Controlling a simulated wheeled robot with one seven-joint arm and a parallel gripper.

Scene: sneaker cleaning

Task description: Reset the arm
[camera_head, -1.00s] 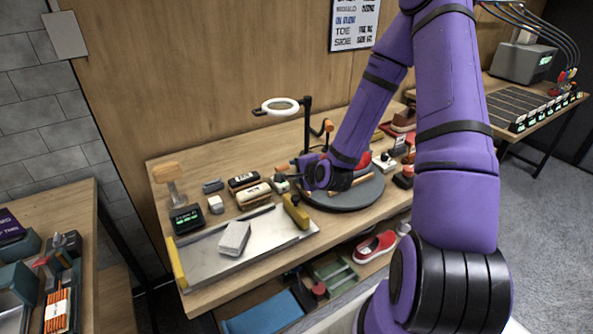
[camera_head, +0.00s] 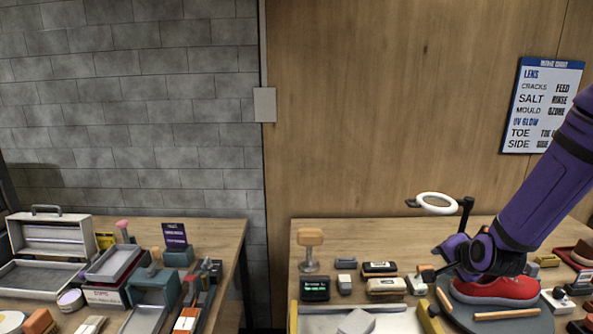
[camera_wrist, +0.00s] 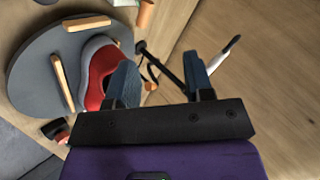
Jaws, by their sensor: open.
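My purple arm comes in from the right in the head view, and my gripper (camera_head: 440,262) is at its end, low over the right-hand workbench and close to the red sneaker (camera_head: 497,289). The sneaker rests on a round grey turntable (camera_head: 462,312) with wooden pegs on it. In the wrist view my gripper (camera_wrist: 160,72) has two blue-grey fingers spread apart with nothing held between them. The sneaker (camera_wrist: 98,72) and turntable (camera_wrist: 32,80) lie to the left there, with the left finger overlapping the sneaker's edge in the picture.
A white ring lamp (camera_head: 437,196) on a dark stand rises behind my gripper. Brushes and small boxes stand to its left, near a metal tray (camera_head: 385,323). A second bench (camera_head: 215,232) on the left holds toolboxes. A wall chart (camera_head: 541,105) hangs at right.

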